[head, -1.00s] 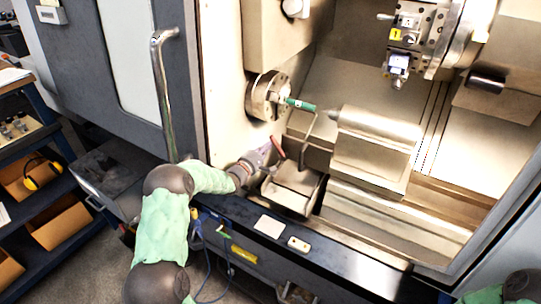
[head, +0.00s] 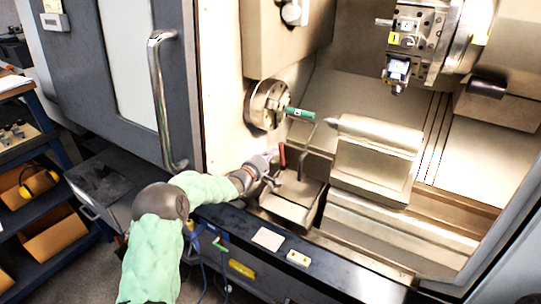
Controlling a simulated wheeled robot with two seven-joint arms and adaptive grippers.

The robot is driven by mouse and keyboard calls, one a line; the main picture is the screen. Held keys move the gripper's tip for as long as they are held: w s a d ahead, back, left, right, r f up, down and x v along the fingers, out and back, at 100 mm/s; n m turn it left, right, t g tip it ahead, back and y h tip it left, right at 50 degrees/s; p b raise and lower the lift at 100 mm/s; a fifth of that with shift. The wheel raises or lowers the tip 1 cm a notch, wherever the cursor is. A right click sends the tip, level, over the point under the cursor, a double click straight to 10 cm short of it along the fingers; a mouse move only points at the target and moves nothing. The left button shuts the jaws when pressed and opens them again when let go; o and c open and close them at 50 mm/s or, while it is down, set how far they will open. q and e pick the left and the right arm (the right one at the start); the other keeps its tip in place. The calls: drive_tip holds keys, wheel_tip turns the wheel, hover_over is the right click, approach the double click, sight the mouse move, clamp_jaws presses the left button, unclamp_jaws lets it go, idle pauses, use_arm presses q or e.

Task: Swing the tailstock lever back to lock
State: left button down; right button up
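The tailstock (head: 375,158) is a pale metal block with a pointed centre facing the chuck, inside the open machine. A short red handle (head: 282,155), which looks like the lever grip, stands nearly upright left of it. My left gripper (head: 273,166) reaches in from the left, its fingers right beside the red handle. I cannot tell whether they touch it or how far they are open. A thin bent grey rod (head: 306,152) stands between the handle and the tailstock. The handle's lower end is hard to make out. My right gripper is not in view.
A green-ended part (head: 299,113) sits in the chuck (head: 266,105), above my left gripper. A grey metal box (head: 292,205) lies just below it. The tool turret (head: 415,45) hangs at upper right. The door handle (head: 160,100) stands left of the opening.

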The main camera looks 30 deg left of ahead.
use_arm(q)
drive_tip(key=shift+w+d+r, duration=0.1)
drive_tip(key=shift+w+r, duration=0.05)
drive_tip(key=shift+r, duration=0.4)
drive_tip(key=s+a+f+p, duration=0.15)
drive_tip(key=s+a, duration=0.35)
drive_tip(key=s, duration=0.6)
drive_tip(key=s+d+f+m+g+h, duration=0.2)
drive_tip(key=s+d+f+g, duration=0.25)
drive_tip(key=d+f, duration=0.5)
drive_tip(key=s+d+f+m+g+h, duration=0.25)
drive_tip(key=d+f+g, duration=0.25)
drive_tip(key=d+f, duration=0.45)
drive_tip(key=s+d+f+m+g+y, duration=0.1)
drive_tip(key=s+d+f+m+g, duration=0.1)
drive_tip(key=s+f, duration=0.4)
drive_tip(key=s+d+f+m+g, duration=0.3)
drive_tip(key=s+d+f+m, duration=0.2)
drive_tip(key=s, duration=0.6)
drive_tip(key=s+d+f+m+g+y, duration=0.1)
drive_tip(key=s+d+f+m+g, duration=0.2)
drive_tip(key=s+d+f, duration=0.4)
drive_tip(key=shift+s+f+m+y, duration=0.35)
drive_tip(key=shift+s+m, duration=0.2)
drive_tip(key=shift+s, duration=0.65)
